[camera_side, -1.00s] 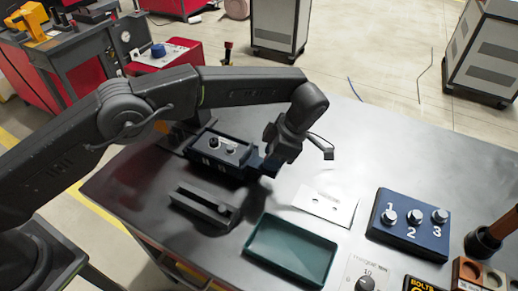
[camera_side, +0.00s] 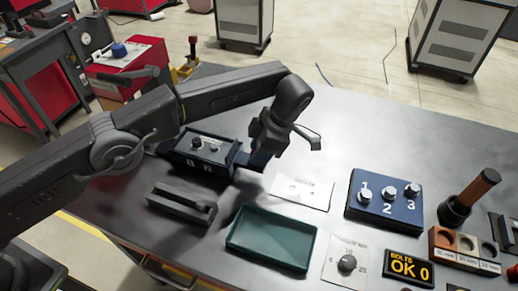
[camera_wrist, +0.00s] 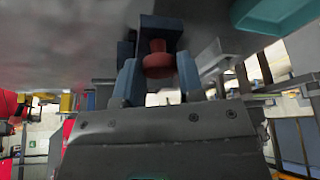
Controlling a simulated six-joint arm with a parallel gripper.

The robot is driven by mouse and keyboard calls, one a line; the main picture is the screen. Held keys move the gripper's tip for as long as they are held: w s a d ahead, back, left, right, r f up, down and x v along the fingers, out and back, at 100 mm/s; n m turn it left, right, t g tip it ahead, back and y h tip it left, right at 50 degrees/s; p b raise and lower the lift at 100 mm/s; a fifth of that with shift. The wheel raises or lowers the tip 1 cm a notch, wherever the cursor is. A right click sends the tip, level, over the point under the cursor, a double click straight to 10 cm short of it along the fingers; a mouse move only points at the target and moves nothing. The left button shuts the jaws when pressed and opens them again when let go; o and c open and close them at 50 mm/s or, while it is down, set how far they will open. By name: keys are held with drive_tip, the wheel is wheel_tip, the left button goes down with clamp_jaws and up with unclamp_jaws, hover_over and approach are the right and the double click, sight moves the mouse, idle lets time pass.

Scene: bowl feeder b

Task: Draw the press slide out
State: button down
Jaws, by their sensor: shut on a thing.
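The press (camera_side: 195,147) is a dark box on the bench, with small knobs on top. The press slide (camera_side: 240,158) shows as a dark piece at its right end, partly hidden by my gripper. My gripper (camera_side: 257,163) is low at that end, pointing down. In the wrist view my gripper (camera_wrist: 158,80) has its two blue-grey fingers on either side of a red round knob (camera_wrist: 158,62), in front of a dark block. The fingers are shut on this part of the slide. How far the slide stands out is hard to tell.
A dark grooved block (camera_side: 182,203) and a green tray (camera_side: 232,240) lie in front. A white plate (camera_side: 318,188), a blue numbered panel (camera_side: 385,209), a dial card (camera_side: 336,270) and an OK 0 display (camera_side: 410,266) stand to the right. The bench's far middle is clear.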

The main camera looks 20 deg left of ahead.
drive_tip(key=c, duration=1)
unclamp_jaws()
drive_tip(key=shift+d+r, duration=0.1)
drive_tip(key=shift+d, duration=0.3)
drive_tip(key=shift+o, duration=1.2)
drive_tip(key=shift+a, duration=0.15)
wheel_tip(320, 180, up, 4)
drive_tip(key=shift+f, duration=0.2)
drive_tip(key=shift+a+r, duration=0.1)
drive_tip(key=shift+r, duration=0.2)
drive_tip(key=a+r, duration=0.6)
drive_tip(key=a, duration=0.5)
drive_tip(key=shift+w+a+r, duration=0.2)
drive_tip(key=shift+w+r, duration=0.15)
drive_tip(key=shift+w, duration=0.1)
